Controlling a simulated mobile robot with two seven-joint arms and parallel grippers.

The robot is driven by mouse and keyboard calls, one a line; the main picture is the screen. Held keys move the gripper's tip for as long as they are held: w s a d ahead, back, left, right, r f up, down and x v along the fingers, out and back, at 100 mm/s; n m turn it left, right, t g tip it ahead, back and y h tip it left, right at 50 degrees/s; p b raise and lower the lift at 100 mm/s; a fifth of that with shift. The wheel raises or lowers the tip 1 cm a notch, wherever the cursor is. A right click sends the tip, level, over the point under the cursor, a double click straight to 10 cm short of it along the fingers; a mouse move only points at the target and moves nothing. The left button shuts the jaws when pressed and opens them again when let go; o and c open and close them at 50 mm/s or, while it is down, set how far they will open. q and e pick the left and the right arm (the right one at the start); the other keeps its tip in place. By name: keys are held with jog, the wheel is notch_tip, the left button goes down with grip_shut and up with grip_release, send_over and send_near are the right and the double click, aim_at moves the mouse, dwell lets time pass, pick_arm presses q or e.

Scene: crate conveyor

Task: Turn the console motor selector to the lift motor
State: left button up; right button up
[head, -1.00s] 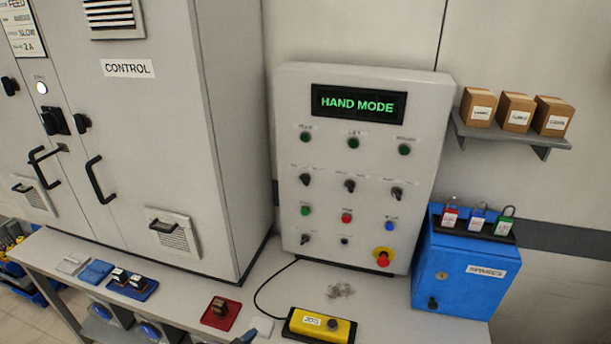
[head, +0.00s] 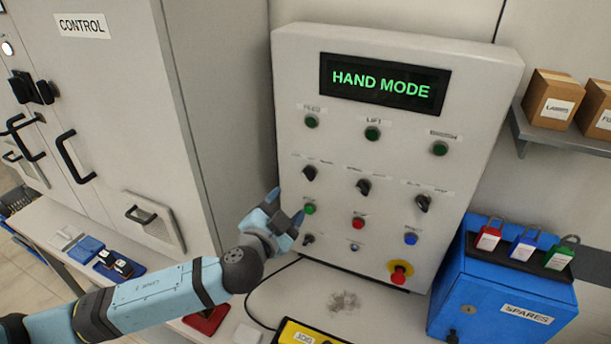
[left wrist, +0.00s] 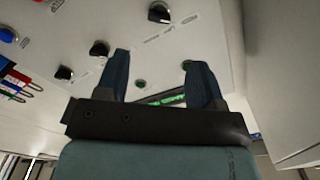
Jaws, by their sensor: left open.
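The grey console (head: 400,140) stands upright on the bench with a display (head: 385,82) reading HAND MODE. Its middle row has three black rotary selectors: left (head: 310,173), middle (head: 363,187) and right (head: 422,203). A smaller black knob (head: 308,239) sits at lower left. Labels by these knobs are too small to read, so I cannot tell which is the motor selector. My left gripper (head: 287,206) is open and empty, in front of the console's left edge, below the left selector. The left wrist view shows its two fingers (left wrist: 159,68) apart before the panel. My right gripper is not in view.
Green lamps, one labelled LIFT (head: 372,133), line the console's top. A red emergency knob (head: 399,272) protrudes at lower right. A blue SPARES box (head: 500,300) with padlocks stands right of the console. The cabinet (head: 215,110) is close on the left. A yellow box (head: 300,334) lies in front.

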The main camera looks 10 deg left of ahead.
aim_at(307, 177)
pick_arm(q)
jog(key=w, duration=0.3)
jog(key=w+d+p, duration=0.1)
jog(key=w, duration=0.3)
jog(key=w+d, duration=0.1)
jog(key=w, duration=0.2)
jog(key=shift+w, duration=0.15)
jog(key=shift+f, duration=0.1)
jog(key=c, duration=0.9)
